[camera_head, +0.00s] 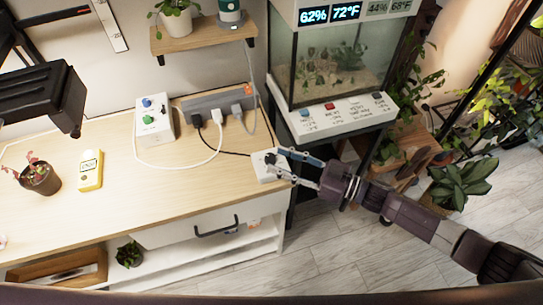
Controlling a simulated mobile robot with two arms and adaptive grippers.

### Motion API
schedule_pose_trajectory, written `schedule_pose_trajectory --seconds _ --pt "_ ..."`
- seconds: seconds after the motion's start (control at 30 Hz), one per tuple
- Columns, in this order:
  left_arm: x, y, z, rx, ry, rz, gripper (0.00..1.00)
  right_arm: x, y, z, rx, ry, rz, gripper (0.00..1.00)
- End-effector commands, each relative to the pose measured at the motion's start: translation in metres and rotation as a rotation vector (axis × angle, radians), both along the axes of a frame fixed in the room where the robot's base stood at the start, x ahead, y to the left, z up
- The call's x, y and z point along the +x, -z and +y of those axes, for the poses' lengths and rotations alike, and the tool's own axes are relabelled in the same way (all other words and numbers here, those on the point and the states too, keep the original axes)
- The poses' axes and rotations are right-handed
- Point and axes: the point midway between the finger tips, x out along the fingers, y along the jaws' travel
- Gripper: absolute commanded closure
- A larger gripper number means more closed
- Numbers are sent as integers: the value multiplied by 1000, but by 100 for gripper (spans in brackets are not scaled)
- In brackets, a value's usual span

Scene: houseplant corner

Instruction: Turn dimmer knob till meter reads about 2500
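A small white box (266,176) with a dark knob (270,158) on top sits at the right end of the wooden bench; it looks like the dimmer. My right gripper (276,162) reaches in from the right, its fingertips at the knob. The fingers are spread along their length, but whether the tips press on the knob is too small to tell. A yellow meter (90,170) lies on the left part of the bench; its reading is too small to read. My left gripper is not in view.
A white box (154,120) with blue and green knobs and a grey power strip (215,100) with cords stand at the back. A potted plant (40,178) is at left. A glass tank (335,60) stands at right. The bench front (150,205) is clear.

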Motion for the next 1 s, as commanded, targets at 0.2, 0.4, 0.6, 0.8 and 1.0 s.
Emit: schedule_pose_trajectory --seconds 0.2,0.4,0.6,0.8,1.0 --pt "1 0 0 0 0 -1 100 -20 1 -45 -3 1 3 61" --pt "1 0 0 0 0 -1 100 -31 0 -68 -1 1 0 61" --pt "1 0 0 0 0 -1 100 -34 0 -74 1 -1 0 61" --pt "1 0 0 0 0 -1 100 -34 0 -74 1 0 0 61" --pt "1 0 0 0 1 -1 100 -34 0 -74 1 0 0 61"
